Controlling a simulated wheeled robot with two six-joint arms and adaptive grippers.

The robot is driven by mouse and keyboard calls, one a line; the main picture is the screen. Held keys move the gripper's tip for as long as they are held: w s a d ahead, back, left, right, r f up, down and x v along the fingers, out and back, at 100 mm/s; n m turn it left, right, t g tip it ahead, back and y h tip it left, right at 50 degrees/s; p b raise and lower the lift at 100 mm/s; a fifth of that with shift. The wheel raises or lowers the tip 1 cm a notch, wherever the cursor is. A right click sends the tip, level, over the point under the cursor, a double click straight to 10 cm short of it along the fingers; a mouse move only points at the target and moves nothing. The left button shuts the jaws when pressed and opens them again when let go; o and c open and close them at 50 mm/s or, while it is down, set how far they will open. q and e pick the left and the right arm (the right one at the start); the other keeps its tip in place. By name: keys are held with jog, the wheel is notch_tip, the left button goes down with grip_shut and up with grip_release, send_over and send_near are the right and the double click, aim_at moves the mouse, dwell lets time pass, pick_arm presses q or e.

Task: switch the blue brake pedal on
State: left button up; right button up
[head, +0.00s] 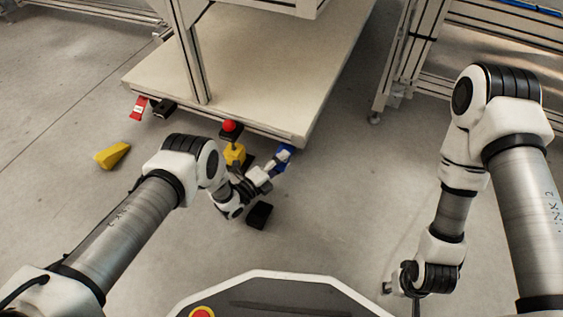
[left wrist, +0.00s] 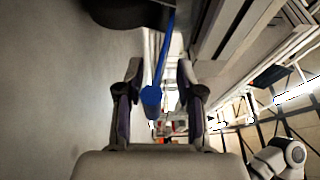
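The blue brake pedal (head: 283,157) is at the front edge of the low platform, close to the floor, partly hidden by my left gripper (head: 268,173). In the left wrist view the blue pedal (left wrist: 152,97) shows as a long blue bar with a wider end, lying between the two spread fingers of my left gripper (left wrist: 160,75). The gripper is open, and the pedal appears nearer the left finger; contact cannot be told. My right gripper (head: 402,284) hangs low at the right, small and partly hidden by its own wrist.
The pale wheeled platform (head: 270,85) stands ahead. A yellow wedge (head: 112,155) lies at left, and a red tag (head: 139,107) hangs at the platform corner. Floor is clear at the right.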

pick_arm(q)
grip_shut()
jog(key=shift+s+f, duration=0.15)
jog(key=shift+f, duration=0.1)
dwell(0.9)
grip_release()
jog(key=shift+a+f, duration=0.1)
jog(key=shift+r, duration=0.2)
jog(key=v, duration=1.2)
jog(key=shift+o, duration=0.3)
